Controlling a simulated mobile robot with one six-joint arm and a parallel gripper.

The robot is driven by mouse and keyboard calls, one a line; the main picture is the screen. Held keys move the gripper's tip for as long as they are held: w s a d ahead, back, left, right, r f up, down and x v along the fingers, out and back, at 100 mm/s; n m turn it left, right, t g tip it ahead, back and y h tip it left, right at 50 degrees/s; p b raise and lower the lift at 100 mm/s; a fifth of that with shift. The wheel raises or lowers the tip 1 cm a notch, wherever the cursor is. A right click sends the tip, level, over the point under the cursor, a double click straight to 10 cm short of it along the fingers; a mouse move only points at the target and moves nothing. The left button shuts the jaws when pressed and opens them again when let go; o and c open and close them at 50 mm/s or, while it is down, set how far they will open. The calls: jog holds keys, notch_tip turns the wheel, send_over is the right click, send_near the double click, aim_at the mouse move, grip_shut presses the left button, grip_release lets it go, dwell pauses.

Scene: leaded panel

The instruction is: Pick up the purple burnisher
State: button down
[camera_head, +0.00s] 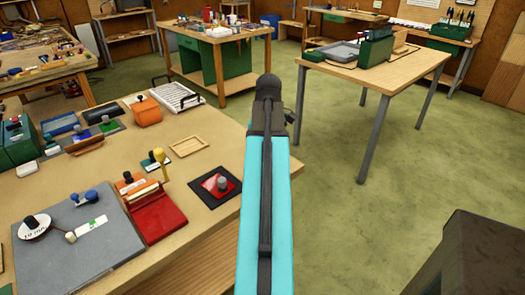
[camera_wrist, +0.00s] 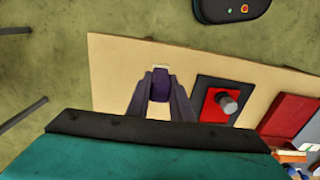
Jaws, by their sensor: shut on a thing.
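The purple burnisher (camera_wrist: 161,85) shows in the wrist view as a short purple piece with a pale tip at its far end. My gripper (camera_wrist: 161,90) is shut on it, with one dark finger on each side. The tan table top (camera_wrist: 115,70) lies behind it; I cannot tell how far the burnisher is from that surface. In the head view my turquoise arm stretches up the middle, and neither the gripper nor the burnisher can be made out there.
A red and black square pad with a grey knob (camera_head: 222,184) lies on the near table, also in the wrist view (camera_wrist: 228,103). A red block (camera_head: 156,212), grey board (camera_head: 75,240) and wooden frame (camera_head: 187,146) lie left of it.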

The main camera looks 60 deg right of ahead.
jog(key=shift+s+a+r+b, duration=0.1)
jog(key=shift+s+a+b, duration=0.05)
jog(key=shift+s+a, duration=0.65)
jog(key=shift+s+a+r+b, duration=0.15)
jog(key=shift+s+a, duration=0.3)
jog(key=shift+s, duration=0.5)
jog(key=c, duration=2.1)
grip_release()
grip_shut()
jog(key=shift+s, duration=0.1)
